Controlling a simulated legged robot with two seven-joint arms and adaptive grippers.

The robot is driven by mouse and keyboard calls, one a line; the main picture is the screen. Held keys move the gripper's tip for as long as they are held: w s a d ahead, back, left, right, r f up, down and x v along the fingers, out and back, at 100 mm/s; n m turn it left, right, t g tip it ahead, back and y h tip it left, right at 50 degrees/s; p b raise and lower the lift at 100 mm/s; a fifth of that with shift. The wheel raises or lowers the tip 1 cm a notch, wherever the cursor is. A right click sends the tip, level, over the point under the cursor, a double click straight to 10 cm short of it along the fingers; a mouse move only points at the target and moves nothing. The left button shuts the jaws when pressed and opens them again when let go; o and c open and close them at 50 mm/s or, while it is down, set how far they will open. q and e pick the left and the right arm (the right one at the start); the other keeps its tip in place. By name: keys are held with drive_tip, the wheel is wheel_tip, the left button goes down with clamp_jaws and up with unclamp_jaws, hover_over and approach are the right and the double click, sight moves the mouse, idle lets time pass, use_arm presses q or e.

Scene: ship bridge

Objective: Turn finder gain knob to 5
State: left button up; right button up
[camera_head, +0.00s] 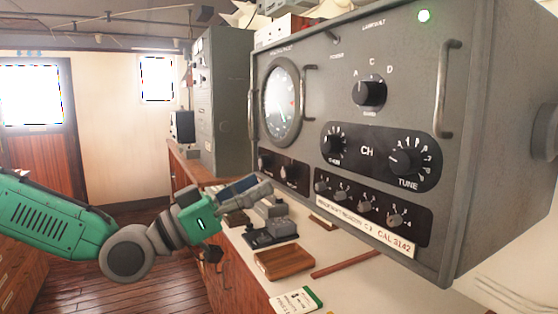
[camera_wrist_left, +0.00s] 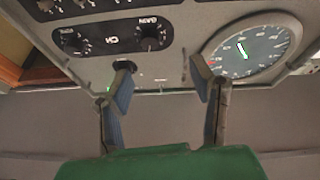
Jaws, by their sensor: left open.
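A grey radio unit (camera_head: 300,58) fills the right of the head view. Its front has a round dial (camera_head: 283,100), a black CH panel (camera_head: 367,150), a lower knob row (camera_head: 343,195) and a small two-knob panel (camera_head: 278,168) under the dial. The label wording for finder gain is too small to read, so I cannot tell which knob carries it or its setting. My left gripper (camera_head: 262,187) is open below and in front of the dial, apart from the knobs. In the left wrist view the open gripper (camera_wrist_left: 160,76) faces the inverted front, between the CH panel (camera_wrist_left: 112,40) and the dial (camera_wrist_left: 245,48).
Metal handles (camera_head: 446,90) stick out from the unit's front. The wooden floor at left is clear.

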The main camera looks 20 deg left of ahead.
use_arm(q)
approach(325, 150)
drive_tip(key=d, duration=0.2)
drive_tip(key=x, duration=0.2)
drive_tip(key=p+x, duration=0.1)
drive_tip(key=x, duration=0.2)
drive_tip(key=shift+w+a, duration=0.1)
drive_tip(key=shift+a, duration=0.2)
drive_tip(key=shift+w+d+r+p, duration=0.1)
drive_tip(key=shift+w+r+p, duration=0.45)
drive_tip(key=shift+w, duration=0.35)
drive_tip(key=shift+w+a+r, duration=0.3)
drive_tip(key=shift+w+a, duration=0.05)
drive_tip(key=shift+w, duration=0.25)
drive_tip(key=shift+w+d, duration=0.1)
drive_tip(key=shift+d, duration=0.85)
drive_tip(key=shift+d+r, duration=0.1)
drive_tip(key=shift+d, duration=0.15)
drive_tip(key=c, duration=1.1)
drive_tip(key=shift+a, duration=0.3)
drive_tip(key=shift+c, duration=0.2)
drive_tip(key=shift+w+a, duration=0.1)
drive_tip(key=shift+f+m+b, duration=0.2)
drive_tip(key=shift+m+b, duration=0.2)
drive_tip(key=shift+b, duration=0.1)
drive_tip(key=shift+r+h, duration=0.1)
drive_tip(key=shift+h, duration=0.2)
use_arm(e)
drive_tip(key=shift+w+d+r, duration=0.15)
drive_tip(key=shift+d+r, duration=0.2)
